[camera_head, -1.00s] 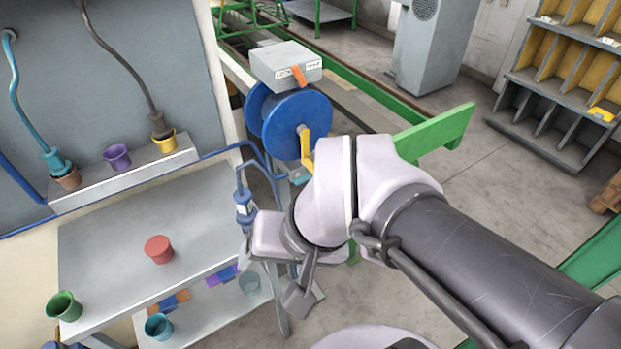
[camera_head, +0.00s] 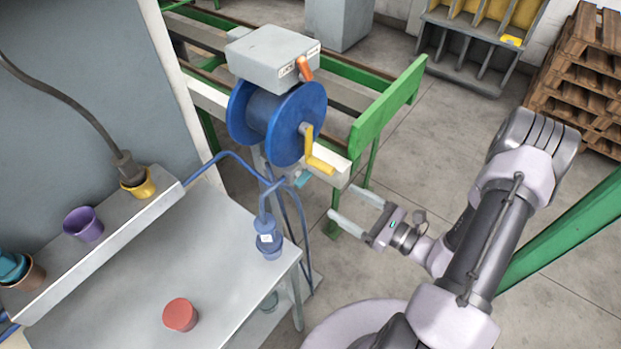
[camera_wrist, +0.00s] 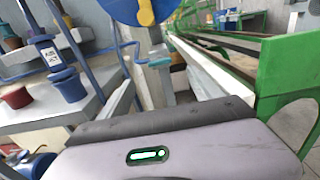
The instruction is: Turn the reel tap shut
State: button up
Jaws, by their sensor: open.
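A blue hose reel (camera_head: 277,122) with a yellow crank (camera_head: 318,155) stands at the corner of the table. Below it, on the pipe, is a small teal handle (camera_head: 303,179), which looks like the reel tap; it also shows in the wrist view (camera_wrist: 160,62). An orange lever (camera_head: 304,68) is on the grey box above the reel. My gripper (camera_head: 341,201) is open and empty, to the right of and slightly below the teal handle, fingers pointing toward it and apart from it.
A blue plug fitting (camera_head: 268,240) stands at the edge of the grey table (camera_head: 225,265), with blue hoses running near the tap. A green and white rail frame (camera_head: 385,110) is behind the gripper.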

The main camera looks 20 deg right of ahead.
aim_at(307, 180)
jog(key=b+x, duration=0.2)
jog(key=x, duration=1)
jog(key=shift+w+a, duration=0.15)
jog(key=shift+a, duration=0.05)
jog(key=c, duration=1.4)
